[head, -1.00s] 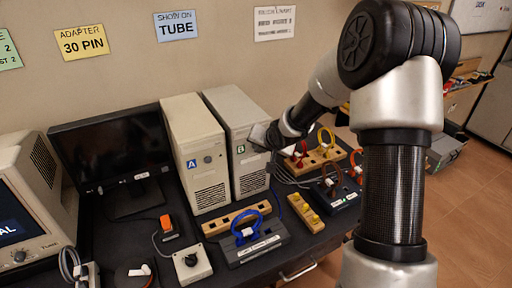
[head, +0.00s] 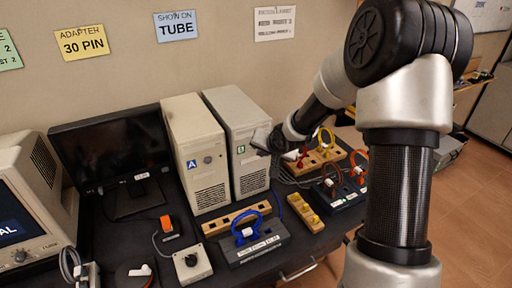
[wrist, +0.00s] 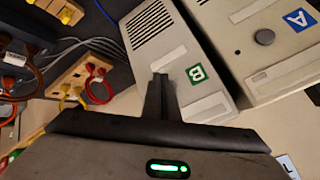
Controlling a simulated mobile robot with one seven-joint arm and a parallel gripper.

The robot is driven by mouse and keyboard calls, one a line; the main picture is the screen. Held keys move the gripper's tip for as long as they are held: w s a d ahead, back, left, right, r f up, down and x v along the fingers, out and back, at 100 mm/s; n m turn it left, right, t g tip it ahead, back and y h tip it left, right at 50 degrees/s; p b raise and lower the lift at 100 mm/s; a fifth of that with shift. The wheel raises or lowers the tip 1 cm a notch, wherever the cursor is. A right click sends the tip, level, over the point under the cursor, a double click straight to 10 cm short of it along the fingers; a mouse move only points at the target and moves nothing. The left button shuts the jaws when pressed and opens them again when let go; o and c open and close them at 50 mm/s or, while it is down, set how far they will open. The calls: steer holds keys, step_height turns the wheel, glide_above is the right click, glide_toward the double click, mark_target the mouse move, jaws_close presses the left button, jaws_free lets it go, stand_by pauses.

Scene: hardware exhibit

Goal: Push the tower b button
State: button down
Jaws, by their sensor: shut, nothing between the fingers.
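Tower B (head: 240,115) is a beige computer case with a green B label (head: 240,149) on its front. It also shows in the wrist view (wrist: 150,15), with the label (wrist: 196,73) just right of my fingertips. My gripper (head: 262,147) is at the right part of tower B's front, fingers together and empty. In the wrist view my shut fingers (wrist: 160,78) point at the tower's face; I cannot tell whether they touch it. Tower B's button does not show and may be hidden behind the fingers.
Tower A (head: 190,125) stands left of tower B, with a round dark button (wrist: 265,37) beside its blue label. A dark monitor (head: 110,150) is farther left. Cable boards (head: 320,160) and a yellow block strip (head: 304,212) crowd the table to the right and front.

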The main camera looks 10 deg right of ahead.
steer(key=shift+s+d+p, duration=0.15)
steer(key=shift+s+d, duration=0.15)
steer(key=shift+s, duration=0.55)
steer(key=shift+s+d+p, duration=0.2)
steer(key=shift+s+d, duration=0.05)
steer(key=shift+s, duration=0.6)
steer(key=shift+s+d+p, duration=0.15)
steer(key=shift+s+d, duration=0.15)
steer(key=shift+s, duration=0.55)
steer(key=c, duration=2.5)
jaws_free()
